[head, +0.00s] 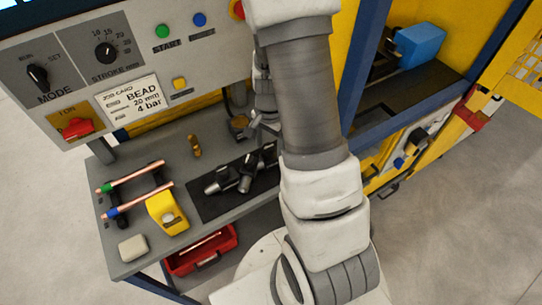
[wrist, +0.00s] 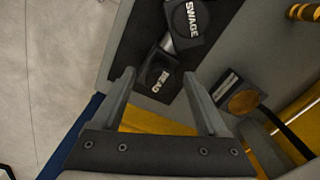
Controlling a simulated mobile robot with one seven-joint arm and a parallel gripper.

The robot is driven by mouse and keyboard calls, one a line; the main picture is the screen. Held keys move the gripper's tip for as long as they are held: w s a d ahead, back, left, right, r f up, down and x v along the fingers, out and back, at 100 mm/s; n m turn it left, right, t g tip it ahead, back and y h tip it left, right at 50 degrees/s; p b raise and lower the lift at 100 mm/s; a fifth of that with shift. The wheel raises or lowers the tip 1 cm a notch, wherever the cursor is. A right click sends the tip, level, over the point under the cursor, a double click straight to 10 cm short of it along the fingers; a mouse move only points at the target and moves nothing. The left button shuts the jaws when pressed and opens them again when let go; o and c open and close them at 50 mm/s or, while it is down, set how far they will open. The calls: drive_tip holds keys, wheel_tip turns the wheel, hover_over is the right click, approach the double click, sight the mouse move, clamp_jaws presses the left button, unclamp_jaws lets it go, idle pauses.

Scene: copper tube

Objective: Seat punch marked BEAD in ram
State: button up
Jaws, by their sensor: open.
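The punch marked BEAD (wrist: 160,80) is a dark block lying on a black mat. In the wrist view it shows between and beyond the fingertips of my gripper (wrist: 158,74), which is open and empty. I cannot tell the height gap between them. A second dark punch marked SWAGE (wrist: 193,22) lies right beside it. In the head view several dark punches with metal shanks (head: 224,180) lie on the black mat (head: 205,207), and my gripper (head: 261,128) is partly hidden behind my arm. I cannot make out the ram clearly.
A dark block with a round brass-coloured face (wrist: 241,100) is right of my fingers. A brass piece (head: 195,146), copper tubes (head: 135,177) on a rack and a yellow device (head: 167,213) stand on the bench. The control panel (head: 140,55) overhangs its back. A red bin (head: 203,250) is below.

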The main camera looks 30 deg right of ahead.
drive_tip(key=shift+f, duration=0.15)
clamp_jaws()
idle(0.4)
idle(1.0)
